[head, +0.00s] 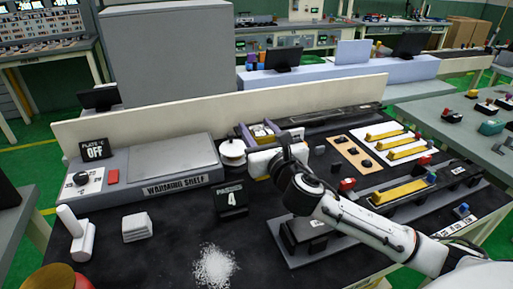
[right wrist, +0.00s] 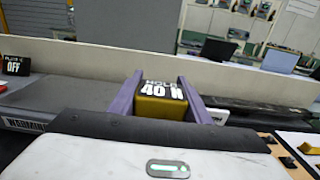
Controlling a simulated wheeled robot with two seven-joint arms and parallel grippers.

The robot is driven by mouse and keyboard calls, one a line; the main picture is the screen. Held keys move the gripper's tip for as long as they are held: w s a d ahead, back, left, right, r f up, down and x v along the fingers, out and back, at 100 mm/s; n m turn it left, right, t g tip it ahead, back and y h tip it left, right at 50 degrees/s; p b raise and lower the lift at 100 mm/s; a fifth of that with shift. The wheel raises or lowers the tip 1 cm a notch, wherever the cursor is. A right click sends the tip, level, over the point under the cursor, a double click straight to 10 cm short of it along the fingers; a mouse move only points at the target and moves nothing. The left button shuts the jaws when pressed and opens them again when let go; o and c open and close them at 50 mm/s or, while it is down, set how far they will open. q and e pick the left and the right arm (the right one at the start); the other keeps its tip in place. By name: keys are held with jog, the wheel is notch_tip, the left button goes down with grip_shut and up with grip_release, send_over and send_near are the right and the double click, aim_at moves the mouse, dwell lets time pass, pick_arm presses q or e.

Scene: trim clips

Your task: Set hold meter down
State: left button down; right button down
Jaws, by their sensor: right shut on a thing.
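The hold meter (right wrist: 162,105) is a yellow block with a dark top face reading "HOLD 40 N" in the right wrist view. It also shows small in the head view (head: 263,134), near the bench's low back wall. My right gripper (head: 259,130) reaches from the right, and its two purple fingers (right wrist: 160,95) stand on either side of the meter, shut on it. The meter's underside is hidden, so I cannot tell whether it touches the bench. My left gripper is not in view.
The warming shelf (head: 175,167) lies left of the meter. A white spool-like stack (head: 232,153) and a black sign with "4" (head: 231,199) stand close to my gripper. Trim strips on a white board (head: 392,143) lie right. White granules (head: 214,266) lie in front.

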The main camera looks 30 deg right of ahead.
jog(key=shift+w+f+b, duration=0.1)
jog(key=shift+f+b, duration=0.35)
jog(key=shift+f, duration=1.6)
jog(key=c, duration=1)
grip_release()
jog(key=v, duration=1.2)
jog(key=shift+r+b, duration=0.1)
jog(key=shift+b, duration=0.3)
